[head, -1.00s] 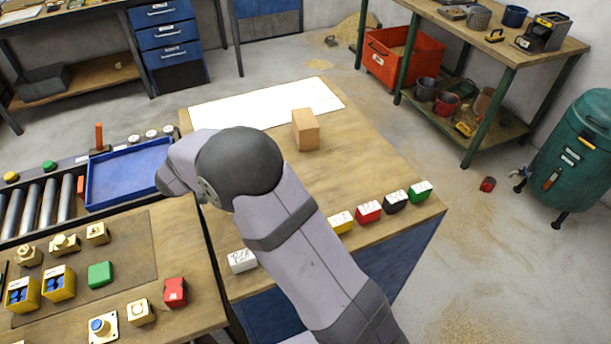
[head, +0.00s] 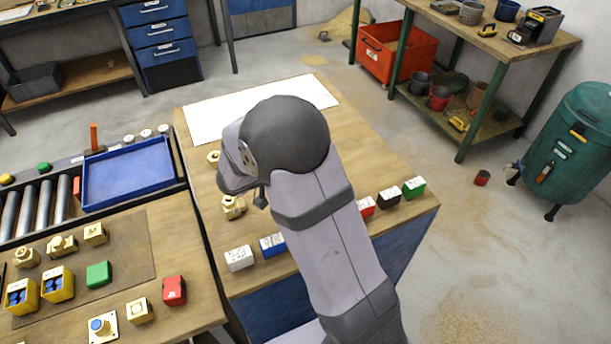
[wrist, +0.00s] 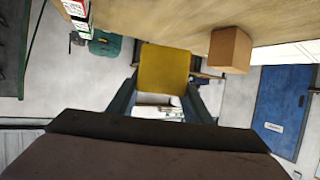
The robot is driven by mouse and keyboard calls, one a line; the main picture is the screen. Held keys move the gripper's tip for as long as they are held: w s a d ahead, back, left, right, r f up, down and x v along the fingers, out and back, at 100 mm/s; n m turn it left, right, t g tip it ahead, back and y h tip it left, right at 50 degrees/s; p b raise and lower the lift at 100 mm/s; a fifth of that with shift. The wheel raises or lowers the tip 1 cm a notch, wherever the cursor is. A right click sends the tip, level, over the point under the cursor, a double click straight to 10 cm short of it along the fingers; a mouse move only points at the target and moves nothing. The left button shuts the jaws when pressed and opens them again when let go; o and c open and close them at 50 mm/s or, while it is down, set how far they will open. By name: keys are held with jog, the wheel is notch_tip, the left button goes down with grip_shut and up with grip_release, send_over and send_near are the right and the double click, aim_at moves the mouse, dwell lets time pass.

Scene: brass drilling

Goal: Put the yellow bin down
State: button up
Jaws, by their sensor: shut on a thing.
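In the wrist view the yellow bin (wrist: 165,70) shows as a plain yellow face at the far end of my gripper (wrist: 163,92). The gripper's two dark fingers lie on either side of it and are shut on it. The table top (wrist: 150,15) shows along the top edge of that view, and I cannot tell the gap between it and the bin. In the head view my arm hides the bin and most of the gripper, over the middle of the right table (head: 370,160).
A wooden block (wrist: 230,50) stands near the bin. Brass parts (head: 233,207) lie left of my arm. White (head: 239,258), blue (head: 272,245), red, black and green (head: 413,187) blocks line the front edge. Two yellow boxes (head: 57,285) with blue contents stand on the left table.

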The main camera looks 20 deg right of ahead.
jog(key=shift+f+p, duration=0.55)
jog(key=shift+f, duration=4.35)
jog(key=shift+f, duration=0.15)
jog(key=o, duration=1.1)
jog(key=b+v, duration=0.2)
jog(key=v, duration=1)
jog(key=shift+b, duration=0.35)
jog(key=shift+r, duration=0.3)
